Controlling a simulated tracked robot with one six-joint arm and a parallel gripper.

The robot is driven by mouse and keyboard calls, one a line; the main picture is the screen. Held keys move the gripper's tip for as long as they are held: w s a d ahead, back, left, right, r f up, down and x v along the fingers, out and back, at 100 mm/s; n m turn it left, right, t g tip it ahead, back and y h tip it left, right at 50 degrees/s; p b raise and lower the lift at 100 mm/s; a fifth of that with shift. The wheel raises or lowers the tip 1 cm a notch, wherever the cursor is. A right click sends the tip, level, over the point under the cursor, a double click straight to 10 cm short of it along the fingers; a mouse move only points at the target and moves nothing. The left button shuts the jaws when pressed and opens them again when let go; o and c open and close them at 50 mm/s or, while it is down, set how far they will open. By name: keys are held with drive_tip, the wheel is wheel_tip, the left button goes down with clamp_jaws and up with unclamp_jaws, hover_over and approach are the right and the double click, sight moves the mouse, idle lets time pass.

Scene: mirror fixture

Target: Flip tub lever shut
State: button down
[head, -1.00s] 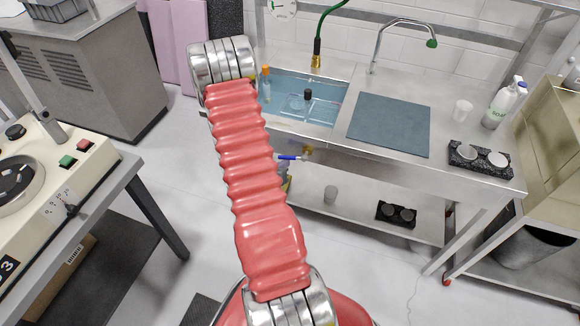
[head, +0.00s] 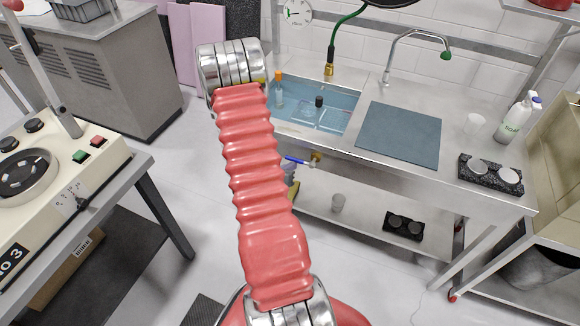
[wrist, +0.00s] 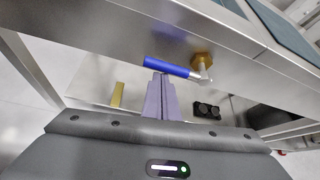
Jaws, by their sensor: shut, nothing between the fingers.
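The tub (head: 342,97) is a sink basin filled with bluish water, set in a steel counter. Below its front edge is a brass valve fitting (head: 316,157) with a blue lever (head: 297,160) that points left. In the wrist view the blue lever (wrist: 166,67) reaches left, nearly level, from the brass fitting (wrist: 202,60). My gripper (wrist: 160,80) shows as pale purple fingers, shut and empty, with their tips just below the lever in the picture. Whether they touch it I cannot tell. In the head view my red arm covers much of the area left of the lever.
The counter's front edge lies above the lever. A bench with a machine (head: 60,185) stands at the left. Open floor lies between.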

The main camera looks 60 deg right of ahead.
drive_tip(key=a+r, duration=0.1)
drive_tip(key=a, duration=0.8)
drive_tip(key=shift+s+a+r, duration=0.2)
drive_tip(key=shift+s, duration=0.05)
idle(0.3)
idle(0.6)
